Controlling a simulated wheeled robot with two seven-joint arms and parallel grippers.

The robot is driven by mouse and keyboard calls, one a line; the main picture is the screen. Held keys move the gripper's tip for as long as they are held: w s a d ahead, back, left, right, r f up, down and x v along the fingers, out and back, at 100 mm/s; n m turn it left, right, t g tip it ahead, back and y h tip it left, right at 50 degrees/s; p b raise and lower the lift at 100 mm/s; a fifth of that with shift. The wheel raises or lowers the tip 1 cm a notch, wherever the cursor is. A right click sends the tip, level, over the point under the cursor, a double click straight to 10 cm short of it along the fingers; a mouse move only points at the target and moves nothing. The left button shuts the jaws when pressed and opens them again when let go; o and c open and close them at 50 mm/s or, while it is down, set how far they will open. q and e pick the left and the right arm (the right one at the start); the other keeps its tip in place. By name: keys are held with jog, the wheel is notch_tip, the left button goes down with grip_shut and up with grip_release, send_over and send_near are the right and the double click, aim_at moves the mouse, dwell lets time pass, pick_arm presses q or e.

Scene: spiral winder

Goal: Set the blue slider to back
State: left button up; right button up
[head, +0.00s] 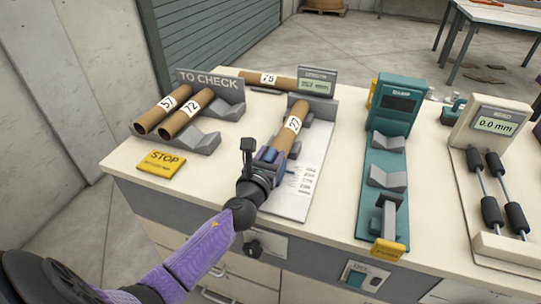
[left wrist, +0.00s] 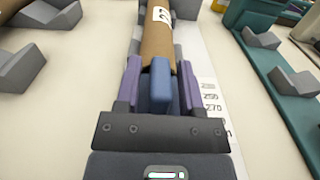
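The blue slider (left wrist: 162,88) is a small block with a raised fin, at the near end of a grey V-shaped rest. A brown cardboard tube (head: 291,128) marked 27 lies on that rest, its near end close beside the slider. My left gripper (head: 269,157) reaches down over the slider. In the left wrist view its two purple fingers (left wrist: 161,80) stand on either side of the slider. Whether they press on it is unclear. In the head view the slider is mostly hidden by the gripper. My right gripper is not in view.
A printed scale (head: 300,182) runs beside the rest, with a grey display (head: 317,82) behind. A TO CHECK rack (head: 211,82) with tubes and a yellow STOP sign (head: 162,164) are left. A teal fixture (head: 388,143) and a 0.0 mm gauge (head: 490,127) stand right.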

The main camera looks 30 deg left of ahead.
pick_arm(q)
grip_shut()
dwell(1.2)
